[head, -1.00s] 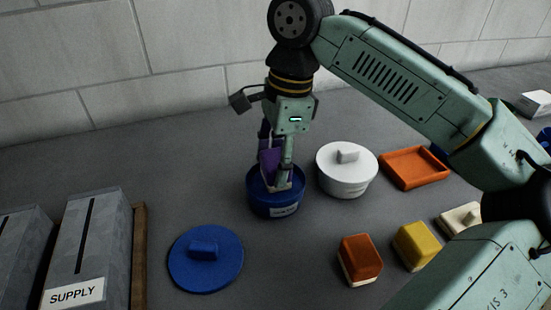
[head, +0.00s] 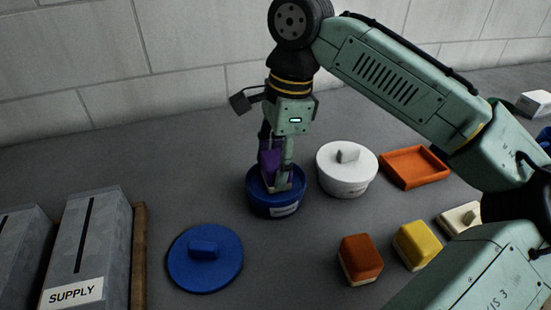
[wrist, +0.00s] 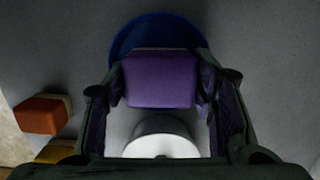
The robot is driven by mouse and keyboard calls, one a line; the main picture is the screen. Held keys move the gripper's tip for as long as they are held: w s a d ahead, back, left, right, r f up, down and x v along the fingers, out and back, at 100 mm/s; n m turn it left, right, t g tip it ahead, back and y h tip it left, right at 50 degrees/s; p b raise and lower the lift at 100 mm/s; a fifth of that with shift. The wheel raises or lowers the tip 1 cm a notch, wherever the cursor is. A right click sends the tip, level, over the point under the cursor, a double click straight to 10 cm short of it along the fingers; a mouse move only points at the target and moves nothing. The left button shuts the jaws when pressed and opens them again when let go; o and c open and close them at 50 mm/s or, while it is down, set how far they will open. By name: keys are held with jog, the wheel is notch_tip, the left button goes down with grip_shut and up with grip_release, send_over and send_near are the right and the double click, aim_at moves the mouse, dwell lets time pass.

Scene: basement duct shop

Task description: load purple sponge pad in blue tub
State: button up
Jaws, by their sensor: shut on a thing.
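The purple sponge pad (head: 268,163) is between the fingers of my gripper (head: 274,178), which is shut on it. It also shows in the wrist view (wrist: 160,79), held between both fingers. The blue tub (head: 277,206) is open, directly under the gripper, with a label on its front. The pad's lower part and the fingertips are at or inside the tub's rim; whether the pad touches the bottom is hidden. In the wrist view the tub's blue edge (wrist: 155,30) shows behind the pad. The blue lid (head: 205,270) lies flat on the table in front.
A white lidded tub (head: 346,179) stands close right of the blue tub. An orange tray (head: 414,167) lies farther right. Orange (head: 360,258), yellow (head: 417,245) and cream (head: 459,218) pads lie front right. A grey SUPPLY box (head: 88,245) stands at left.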

aim_at(273, 159)
jog(key=shift+f, duration=0.45)
dwell(1.8)
notch_tip(273, 159, up, 5)
jog(key=p, duration=0.5)
jog(key=shift+r, duration=0.1)
jog(key=shift+r+p, duration=0.5)
jog(key=shift+r, duration=0.5)
